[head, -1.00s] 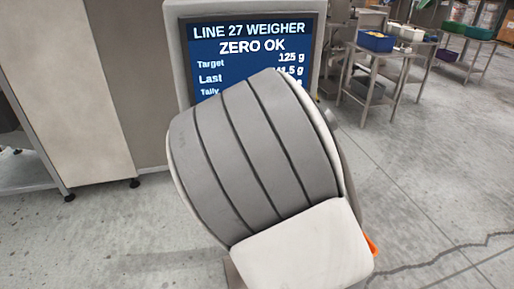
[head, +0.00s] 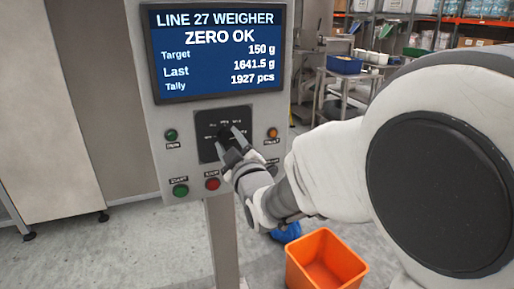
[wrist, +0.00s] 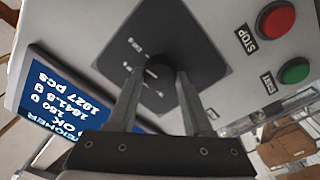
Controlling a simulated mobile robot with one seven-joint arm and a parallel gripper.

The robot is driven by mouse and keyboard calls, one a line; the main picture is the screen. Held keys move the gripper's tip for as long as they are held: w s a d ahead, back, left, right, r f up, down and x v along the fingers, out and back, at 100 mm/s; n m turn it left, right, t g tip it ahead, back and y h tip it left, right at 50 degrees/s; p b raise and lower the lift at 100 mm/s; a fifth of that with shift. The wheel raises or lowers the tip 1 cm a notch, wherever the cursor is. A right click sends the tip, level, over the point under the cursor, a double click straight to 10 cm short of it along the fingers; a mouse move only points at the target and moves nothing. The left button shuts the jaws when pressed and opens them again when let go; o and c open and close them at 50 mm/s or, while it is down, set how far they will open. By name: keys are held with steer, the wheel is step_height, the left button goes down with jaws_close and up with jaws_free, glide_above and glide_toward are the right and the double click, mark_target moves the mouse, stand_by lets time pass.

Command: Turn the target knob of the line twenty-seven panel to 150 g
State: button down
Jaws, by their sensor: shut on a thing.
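The line 27 weigher panel (head: 160,130) stands upright on a post. Its screen (head: 215,52) reads ZERO OK, Target 150 g, Last 1641.5 g, Tally 1927 pcs. The black target knob (head: 225,131) sits on a dark dial plate below the screen, partly hidden by my fingers. My gripper (head: 229,142) is shut on the knob. In the wrist view the two fingers lie on either side of the knob (wrist: 161,73), and a white mark shows on it. The dial labels are too small to read surely.
A green START button (head: 180,190) and a red STOP button (head: 212,184) sit just below the dial. A green lamp (head: 171,135) and an orange one (head: 272,133) flank it. An orange bin (head: 325,262) stands on the floor at right.

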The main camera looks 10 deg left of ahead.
steer(key=shift+m+b, duration=0.5)
steer(key=shift+m, duration=0.2)
steer(key=shift+r, duration=0.1)
steer(key=shift+c, duration=1.6)
jaws_free()
